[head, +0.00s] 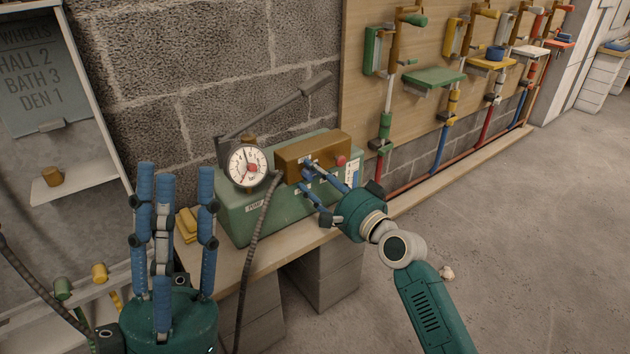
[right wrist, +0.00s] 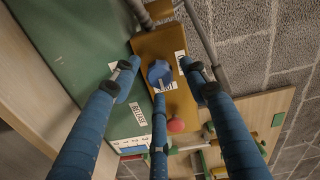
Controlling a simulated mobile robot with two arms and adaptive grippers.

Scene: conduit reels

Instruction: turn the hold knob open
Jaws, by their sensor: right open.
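The blue knob (right wrist: 160,73) sits on a brown block (right wrist: 180,103) with a partly covered label beside it. In the head view the brown block (head: 296,152) is on top of the green pump box (head: 262,215), and the blue knob (head: 307,174) is partly hidden by fingers. My right gripper (head: 322,180) is open. Its fingertips are spread around the blue knob in the right wrist view; I cannot tell whether they touch it. My left gripper (head: 172,180) stands upright at the left, open and empty, away from the pump.
A red knob (head: 340,160) is on the block's right end. A pressure gauge (head: 248,166) and a long lever (head: 300,97) stand close by. A dark hose (head: 258,235) hangs in front of the box. Open floor lies at right.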

